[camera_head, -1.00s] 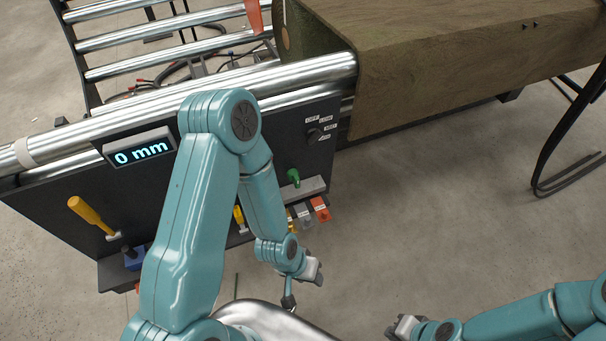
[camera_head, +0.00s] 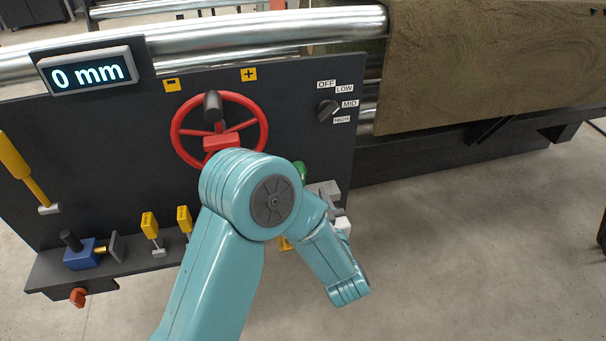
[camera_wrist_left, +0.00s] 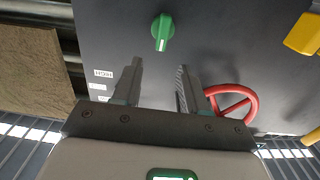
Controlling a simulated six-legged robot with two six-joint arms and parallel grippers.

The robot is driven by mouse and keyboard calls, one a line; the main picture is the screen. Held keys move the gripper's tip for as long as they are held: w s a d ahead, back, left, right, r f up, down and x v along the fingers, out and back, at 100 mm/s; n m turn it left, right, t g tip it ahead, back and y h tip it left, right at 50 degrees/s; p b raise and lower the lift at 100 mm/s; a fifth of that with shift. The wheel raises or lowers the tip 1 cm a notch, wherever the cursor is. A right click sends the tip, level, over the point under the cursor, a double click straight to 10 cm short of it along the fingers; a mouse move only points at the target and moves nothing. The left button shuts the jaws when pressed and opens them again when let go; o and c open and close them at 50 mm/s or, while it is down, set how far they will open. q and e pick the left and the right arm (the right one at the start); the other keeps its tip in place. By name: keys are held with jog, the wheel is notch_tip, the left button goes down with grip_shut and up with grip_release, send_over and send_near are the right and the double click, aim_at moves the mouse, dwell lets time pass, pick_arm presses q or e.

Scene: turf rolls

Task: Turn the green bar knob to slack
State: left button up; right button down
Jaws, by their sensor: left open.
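The green bar knob (camera_wrist_left: 162,32) is on the dark panel (camera_wrist_left: 225,35), straight beyond my left fingertips in the left wrist view. Its bar runs nearly upright in that view, with a pale line on it. In the head view my left arm covers most of the knob (camera_head: 301,171). My left gripper (camera_wrist_left: 159,65) is open, its two fingers apart and nothing between them. The knob lies past the fingertips, not between them. No slack marking for the knob can be read. My right gripper is in neither view.
A red handwheel (camera_head: 179,143) and a black OFF/LOW/MID/HIGH selector (camera_head: 328,110) are on the same panel. A display (camera_head: 88,72) reads 0 mm. Yellow-handled tools (camera_head: 150,225) and a blue block (camera_head: 84,257) sit along the lower ledge. A turf roll (camera_head: 470,65) lies at upper right.

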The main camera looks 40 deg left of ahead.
aim_at(301, 169)
pick_arm(q)
jog(key=x, duration=0.9)
jog(key=shift+a+r, duration=0.2)
jog(key=shift+r, duration=0.05)
jog(key=shift+w+a+f, duration=0.1)
jog(key=shift+w+a, duration=0.15)
jog(key=shift+w, duration=0.15)
jog(key=shift+s, duration=0.1)
jog(key=c, duration=0.7)
